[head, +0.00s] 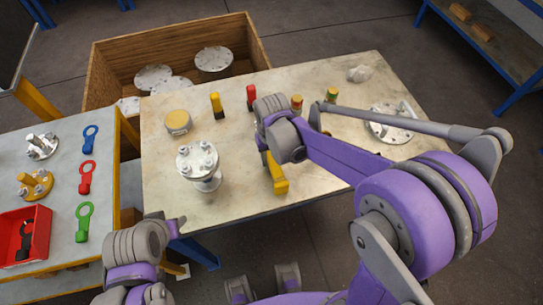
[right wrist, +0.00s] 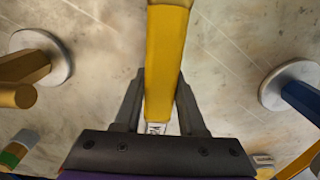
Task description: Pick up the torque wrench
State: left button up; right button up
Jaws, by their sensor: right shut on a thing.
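The torque wrench shows as a yellow bar (head: 278,183) below my right wrist, over the light worktable. In the right wrist view its yellow length (right wrist: 166,62) runs between the two fingers, with a pale marked part near the palm. My right gripper (right wrist: 160,105) is shut on it. In the head view my right wrist and forearm hide the fingertips and the rest of the wrench. I cannot tell whether it touches the tabletop. My left gripper (head: 176,224) is at the table's front left corner, away from the wrench; its jaw opening is unclear.
A flanged vessel (head: 199,165) stands left of the wrench on the worktable (head: 160,150). Yellow and red-handled tools (head: 217,106) stand behind, and a flange plate (head: 388,125) lies right. A wooden crate (head: 110,70) holds flanges. A side table (head: 62,180) holds coloured wrenches and a red bin (head: 38,232).

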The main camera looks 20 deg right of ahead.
grip_shut()
notch_tip(320, 180, up, 10)
jog(key=shift+r+p, duration=0.1)
jog(key=shift+p, duration=0.35)
